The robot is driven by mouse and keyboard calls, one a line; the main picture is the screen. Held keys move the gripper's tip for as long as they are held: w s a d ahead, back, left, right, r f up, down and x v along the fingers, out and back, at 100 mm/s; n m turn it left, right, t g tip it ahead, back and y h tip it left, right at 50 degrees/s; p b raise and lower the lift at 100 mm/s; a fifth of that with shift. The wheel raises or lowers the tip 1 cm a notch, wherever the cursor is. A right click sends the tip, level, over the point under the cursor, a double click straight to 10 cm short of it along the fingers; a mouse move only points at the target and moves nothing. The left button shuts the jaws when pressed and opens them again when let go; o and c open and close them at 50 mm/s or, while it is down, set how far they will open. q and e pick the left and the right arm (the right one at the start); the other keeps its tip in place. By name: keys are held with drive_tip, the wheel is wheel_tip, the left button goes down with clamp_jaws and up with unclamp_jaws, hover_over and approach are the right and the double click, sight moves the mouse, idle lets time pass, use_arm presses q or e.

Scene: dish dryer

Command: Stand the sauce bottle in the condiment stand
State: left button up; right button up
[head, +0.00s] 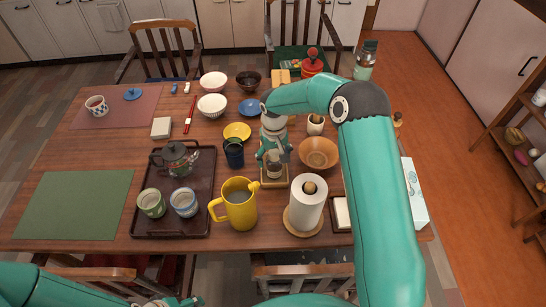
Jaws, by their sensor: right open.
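My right gripper (271,157) points down over a small wooden stand (274,186), which looks like the condiment stand. The fingers are apart. A small dark container with a pale top (274,171) stands upright at the stand, just below the fingers. It may be the sauce bottle, but the gripper partly hides it and I cannot tell for sure. Whether the fingers touch it is unclear. My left gripper (180,302) shows only in part at the bottom edge, away from the table items, and its fingers are not clear.
A yellow pitcher (238,205) and a paper towel roll (307,204) stand in front of the stand. A wooden bowl (318,152) is to its right, a dark mug (234,153) to its left. A dark tray (172,219) holds a teapot and cups. The green placemat (75,204) is bare.

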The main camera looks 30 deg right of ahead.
drive_tip(key=shift+r, duration=0.1)
wheel_tip(320, 180, up, 12)
drive_tip(key=shift+b, duration=0.5)
idle(0.4)
